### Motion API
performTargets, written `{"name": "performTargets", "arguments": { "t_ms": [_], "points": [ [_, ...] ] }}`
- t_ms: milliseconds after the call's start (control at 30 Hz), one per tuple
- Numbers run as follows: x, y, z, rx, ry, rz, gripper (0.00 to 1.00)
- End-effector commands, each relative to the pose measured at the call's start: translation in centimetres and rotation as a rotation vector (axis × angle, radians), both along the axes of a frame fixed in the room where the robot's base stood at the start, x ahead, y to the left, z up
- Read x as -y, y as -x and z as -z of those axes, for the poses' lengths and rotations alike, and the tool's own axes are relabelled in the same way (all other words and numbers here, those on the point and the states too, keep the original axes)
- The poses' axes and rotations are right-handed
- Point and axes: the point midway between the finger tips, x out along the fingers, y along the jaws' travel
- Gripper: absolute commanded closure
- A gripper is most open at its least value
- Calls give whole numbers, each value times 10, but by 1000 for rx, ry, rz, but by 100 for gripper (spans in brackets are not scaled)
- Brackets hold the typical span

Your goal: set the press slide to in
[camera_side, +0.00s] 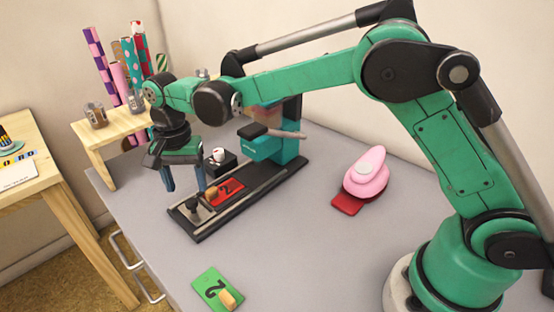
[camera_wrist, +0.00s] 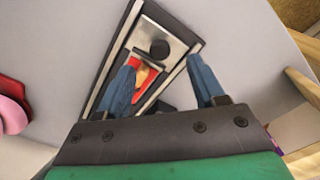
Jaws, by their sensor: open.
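The press has a teal body (camera_side: 268,148) and a long black base with two pale rails. Its slide (camera_side: 205,212) sits at the near end of the rails, away from the press head, and carries a dark round knob (camera_side: 193,205). A red card (camera_side: 231,188) with a "2" and a small wooden piece lies just behind the knob. In the wrist view the knob (camera_wrist: 160,48) and the red card (camera_wrist: 150,88) show. My gripper (camera_side: 185,188) is open and empty above the slide; its blue fingers (camera_wrist: 161,66) straddle the rail in that view, and I cannot tell the height.
A pink tool (camera_side: 366,172) on a red pad stands to the right. A green card (camera_side: 214,287) with a wooden piece lies in front. A black box (camera_side: 217,168) with a white top piece sits behind the rails. A wooden shelf (camera_side: 110,128) holds rolls at the left. Grey tabletop is free between them.

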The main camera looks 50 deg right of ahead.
Motion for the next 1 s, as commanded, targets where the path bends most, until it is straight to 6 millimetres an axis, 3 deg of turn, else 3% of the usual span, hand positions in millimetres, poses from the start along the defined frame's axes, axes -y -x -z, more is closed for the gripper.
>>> {"name": "performTargets", "arguments": {
  "t_ms": [233,567,600,667,800,1000],
  "points": [
    [0,0,34,0,0,0,38],
    [0,0,42,0,0,0,38],
    [0,0,42,0,0,0,41],
    [0,0,42,0,0,0,58],
    [0,0,42,0,0,0,98],
    [0,0,42,-1,1,0,100]
  ]
}}
